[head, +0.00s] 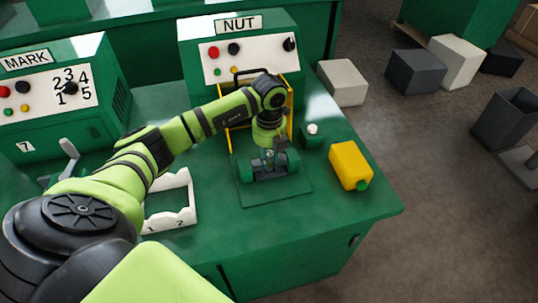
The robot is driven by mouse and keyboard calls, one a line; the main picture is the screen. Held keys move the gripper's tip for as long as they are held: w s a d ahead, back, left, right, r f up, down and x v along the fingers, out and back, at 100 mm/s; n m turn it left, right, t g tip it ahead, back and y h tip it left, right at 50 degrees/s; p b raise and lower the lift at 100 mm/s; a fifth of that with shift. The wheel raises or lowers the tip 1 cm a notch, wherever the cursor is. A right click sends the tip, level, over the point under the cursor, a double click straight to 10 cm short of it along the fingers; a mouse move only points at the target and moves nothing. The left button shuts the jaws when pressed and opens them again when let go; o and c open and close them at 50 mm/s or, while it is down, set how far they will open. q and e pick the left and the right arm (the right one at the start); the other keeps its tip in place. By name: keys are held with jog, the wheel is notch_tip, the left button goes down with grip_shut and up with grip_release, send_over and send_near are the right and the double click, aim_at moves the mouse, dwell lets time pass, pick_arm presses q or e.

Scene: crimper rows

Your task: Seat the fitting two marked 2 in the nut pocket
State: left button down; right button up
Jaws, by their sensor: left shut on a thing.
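The NUT machine (238,65) stands at the back of the green bench, its panel facing me. In front of it is a dark green fixture (290,185) on a base plate, where the nut pocket appears to be. My left gripper (268,154) points down right over this fixture. It is shut on a small fitting, mostly hidden by the fingers; its mark cannot be read. I cannot tell whether the fitting touches the pocket. A white rack (189,216) marked 1 and 2 lies to the left, partly behind my arm. My right gripper is out of view.
A yellow frame (290,103) stands close behind my wrist. A white-topped button (312,129) and a yellow block (350,164) are to the fixture's right. The MARK machine (50,95) is at left. The bench's front right corner is clear.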

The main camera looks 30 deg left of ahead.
aim_at(269, 152)
pick_arm(q)
jog(key=c, duration=1.1)
grip_release()
jog(key=shift+f, duration=0.1)
jog(key=shift+o, duration=0.2)
jog(key=shift+r+p, duration=0.3)
jog(key=shift+r+b, duration=0.3)
notch_tip(269, 152, up, 10)
jog(key=shift+w+f+b, duration=0.1)
jog(key=shift+f+b, duration=0.05)
jog(key=shift+b, duration=0.95)
jog(key=shift+r, duration=0.75)
